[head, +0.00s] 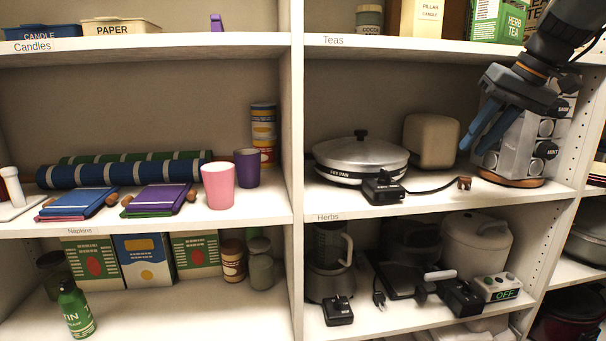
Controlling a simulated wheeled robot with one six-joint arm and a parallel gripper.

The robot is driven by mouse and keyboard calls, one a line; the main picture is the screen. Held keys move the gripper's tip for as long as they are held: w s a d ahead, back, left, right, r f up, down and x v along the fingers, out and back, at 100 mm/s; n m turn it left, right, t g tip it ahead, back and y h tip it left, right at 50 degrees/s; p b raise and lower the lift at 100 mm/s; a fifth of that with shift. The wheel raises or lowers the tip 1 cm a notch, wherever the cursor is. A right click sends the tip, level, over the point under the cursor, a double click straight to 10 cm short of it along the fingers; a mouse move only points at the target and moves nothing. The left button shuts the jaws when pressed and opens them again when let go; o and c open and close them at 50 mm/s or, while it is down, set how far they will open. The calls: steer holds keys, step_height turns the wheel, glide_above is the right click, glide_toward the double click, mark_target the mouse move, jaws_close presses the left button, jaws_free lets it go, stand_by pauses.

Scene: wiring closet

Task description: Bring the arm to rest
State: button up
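My arm reaches in from the top right corner of the head view. My gripper (472,150) points down and to the left, in front of the right-hand bay's middle shelf. Its two blue fingers are apart with nothing seen between them, so it looks open and empty. It overlaps part of a spice rack (523,148) with round-lidded jars in the picture. I cannot tell how far the fingers are from the rack or whether they touch it.
A fry pan (361,157), a black plug adapter (383,188) and a beige appliance (431,141) stand left of my gripper. Tea boxes (497,20) are on the shelf above. A switch box reading OFF (497,287) is below. A white upright divider (297,130) separates the bays.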

steer(key=s+a+f+g+h, duration=0.1)
steer(key=s+a+f, duration=0.1)
steer(key=a+f, duration=0.35)
steer(key=s+a+f+g+b, duration=0.1)
steer(key=s+a+f, duration=0.1)
steer(key=f, duration=0.7)
steer(key=s+a+f+h, duration=0.1)
steer(key=s+a+f, duration=0.15)
steer(key=f, duration=0.45)
steer(key=s+a+f, duration=0.4)
steer(key=s+f, duration=0.2)
steer(key=s+a+f+n+g+h+b, duration=0.1)
steer(key=s+a+f, duration=0.3)
steer(key=f, duration=0.3)
steer(key=shift+s+f, duration=0.3)
steer(key=shift+s, duration=0.55)
steer(key=shift+a, duration=0.15)
